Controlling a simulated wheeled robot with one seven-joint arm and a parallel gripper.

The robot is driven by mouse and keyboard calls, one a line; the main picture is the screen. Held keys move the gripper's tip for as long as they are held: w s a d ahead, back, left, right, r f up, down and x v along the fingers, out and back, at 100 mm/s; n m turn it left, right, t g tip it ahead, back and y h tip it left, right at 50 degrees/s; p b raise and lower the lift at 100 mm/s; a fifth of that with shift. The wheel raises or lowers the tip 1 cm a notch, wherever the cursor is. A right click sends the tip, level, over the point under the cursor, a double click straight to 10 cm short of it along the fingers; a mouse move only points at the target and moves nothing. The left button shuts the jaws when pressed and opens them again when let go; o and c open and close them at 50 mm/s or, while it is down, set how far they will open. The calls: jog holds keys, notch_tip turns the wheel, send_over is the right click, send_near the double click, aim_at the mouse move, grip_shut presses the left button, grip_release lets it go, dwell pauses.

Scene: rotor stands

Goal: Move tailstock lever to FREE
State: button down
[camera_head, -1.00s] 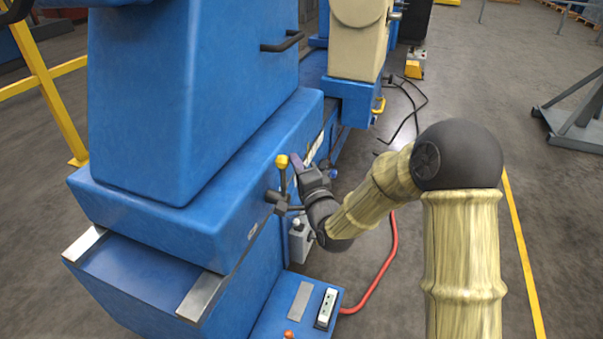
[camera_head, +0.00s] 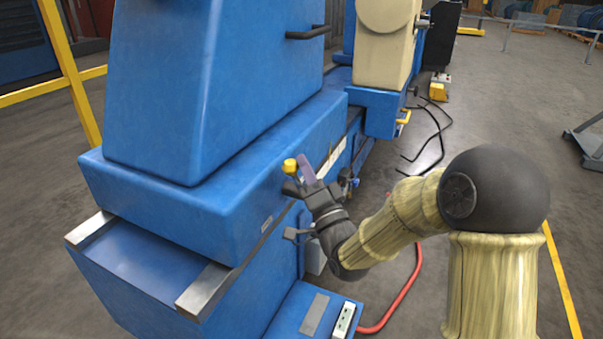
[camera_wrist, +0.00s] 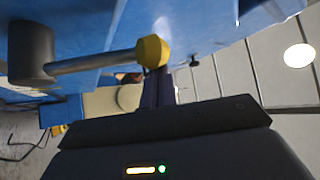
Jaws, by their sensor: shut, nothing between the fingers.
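The tailstock lever is a dark rod with a yellow knob (camera_head: 291,166) on the side of the blue tailstock (camera_head: 190,210). In the wrist view the lever's grey rod (camera_wrist: 95,62) runs from a dark round hub (camera_wrist: 32,52) at the left to the yellow knob (camera_wrist: 152,51). My gripper (camera_head: 306,168) is shut and empty, its fingers pointing up just right of the knob. In the wrist view the fingers (camera_wrist: 158,85) are right below and beside the knob; whether they touch it I cannot tell. The lower part of the lever is partly hidden behind my gripper in the head view.
A black handle (camera_head: 308,33) juts from the upper blue housing. A cream-coloured unit (camera_head: 385,45) stands farther back. A red hose (camera_head: 405,300) and black cables (camera_head: 430,140) lie on the floor. A yellow railing (camera_head: 70,75) stands at the left. Open floor lies to the right.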

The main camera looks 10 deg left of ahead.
jog(key=shift+f, duration=0.1)
dwell(0.4)
notch_tip(320, 180, up, 3)
jog(key=w+d+p, duration=0.2)
jog(key=d, duration=0.1)
jog(key=p+v, duration=0.1)
jog(key=v, duration=0.9)
jog(key=shift+a+f, duration=0.2)
jog(key=shift+a, duration=0.1)
jog(key=shift+s, duration=0.1)
jog(key=shift+p, duration=0.3)
